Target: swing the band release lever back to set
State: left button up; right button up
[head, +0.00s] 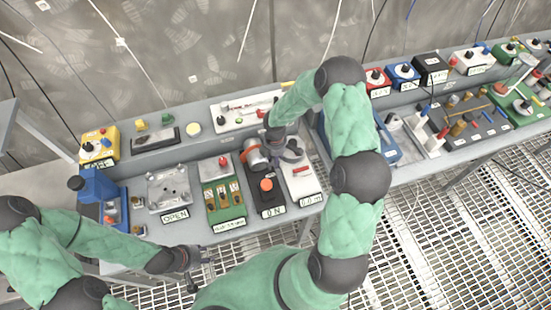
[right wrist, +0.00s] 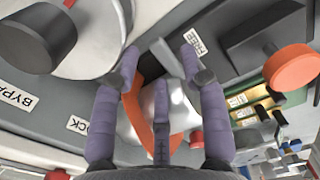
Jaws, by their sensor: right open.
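In the right wrist view an orange curved band (right wrist: 163,135) runs around a silvery rounded body (right wrist: 182,108). It lies between and below the fingers of my right gripper (right wrist: 160,62), which is open around it. I cannot tell which part is the lever. A FREE label (right wrist: 195,41) and a LOCK label (right wrist: 77,125) sit on either side. In the head view the orange band (head: 249,156) shows on a metal cylinder on the bench, and my right gripper (head: 272,137) is close behind it, partly hidden. My left gripper (head: 193,262) is away at the bench's front; its jaw state is unclear.
On the bench stand a blue device (head: 93,187), a metal plate unit marked OPEN (head: 170,188), a green unit (head: 226,208) and a black box with an orange button (head: 266,184). A dark knob (right wrist: 38,38) is beside the BYPASS label. Grated floor lies in front.

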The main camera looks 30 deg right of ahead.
jog(key=shift+r, duration=3.5)
jog(key=w+a+m+t+y, duration=0.1)
jog(key=a+m, duration=0.1)
jog(key=w+a+r+m+y, duration=0.1)
jog(key=w+a+m, duration=0.1)
jog(key=w+a+r+m+t+y+p, duration=0.1)
jog(key=a+m, duration=0.1)
jog(key=shift+w+a+r+m+t, duration=0.1)
jog(key=shift+w+a+m+t, duration=0.2)
jog(key=shift+w+m, duration=0.1)
jog(key=w+d+r+m+t+p, duration=0.1)
jog(key=w+d+r+m+t, duration=0.15)
jog(key=w+m, duration=0.5)
jog(key=s+d+m+h+p, duration=0.1)
jog(key=s+d+m+h, duration=0.3)
jog(key=m, duration=0.8)
jog(key=s+a+f+m+g+y+p, duration=0.1)
jog(key=s+f+m+g, duration=0.3)
jog(key=s+m, duration=0.5)
jog(key=shift+g, duration=0.55)
notch_tip(320, 180, down, 9)
jog(key=shift+s+r+b, duration=0.1)
jog(key=shift+r+b, duration=0.05)
jog(key=shift+b, duration=0.85)
